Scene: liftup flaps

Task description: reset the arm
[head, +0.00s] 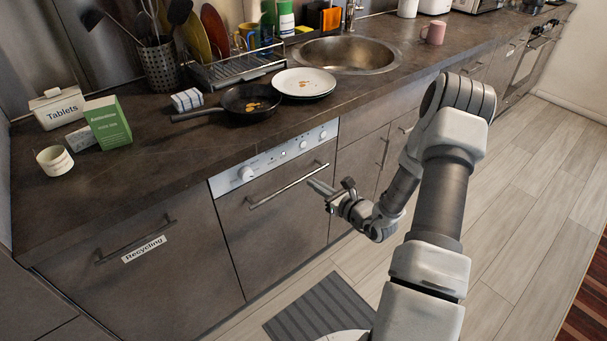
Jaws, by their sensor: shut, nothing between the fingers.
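My gripper (322,187) is at the middle of the head view, at the end of my arm that comes in from the lower right. Its fingers are shut with nothing between them. It points left toward the closed dishwasher front (268,226), close to the right end of the long bar handle (288,187). The picture does not clearly show whether the fingertips touch the handle; they look apart from it. My arm is bent, with its elbow raised above the floor.
The counter (190,160) holds a frying pan (250,102), plates (304,82), a dish rack (235,68), a tablets box (58,106) and a cup (55,160). A sink (350,55) lies behind. A grey mat (320,308) lies below. The floor (530,180) at right is clear.

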